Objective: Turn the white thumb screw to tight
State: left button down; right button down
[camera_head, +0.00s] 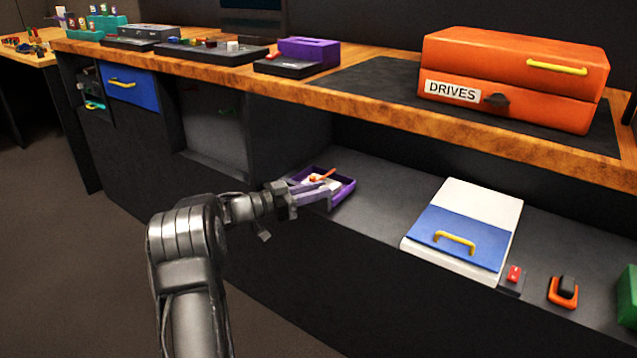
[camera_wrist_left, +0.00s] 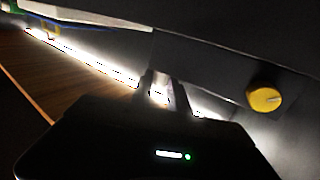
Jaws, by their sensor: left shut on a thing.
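My left gripper (camera_head: 312,196) reaches in from the left to the purple tray (camera_head: 349,190) on the lower shelf. Its fingers overlap the near side of the tray. In the left wrist view, the fingers (camera_wrist_left: 163,92) are close together with a small pale thing between them. That thing is blurred and mostly hidden, so I cannot tell whether it is the white thumb screw or how it is turned. White and orange parts (camera_head: 322,176) show in the tray just beyond the fingers. My right gripper is not in view.
A yellow knob (camera_wrist_left: 264,97) sits on a dark surface to the right in the left wrist view. The wooden counter (camera_head: 380,109) overhangs the shelf. A white and blue box (camera_head: 462,235) with a yellow handle stands to the right. Bare shelf (camera_head: 385,200) lies between tray and box.

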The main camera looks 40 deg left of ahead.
pick_arm(q)
jog(key=shift+w+a+m+g+h, duration=0.1)
jog(key=shift+a+m+g+h, duration=0.1)
jog(key=shift+m+g+h, duration=0.7)
jog(key=shift+h, duration=0.4)
jog(key=shift+m, duration=0.3)
jog(key=c, duration=1.3)
grip_release()
jog(key=shift+d, duration=0.1)
jog(key=shift+o, duration=0.2)
jog(key=p+v, duration=0.2)
jog(key=v, duration=0.5)
jog(key=shift+s+a, duration=0.25)
jog(key=shift+a, duration=0.05)
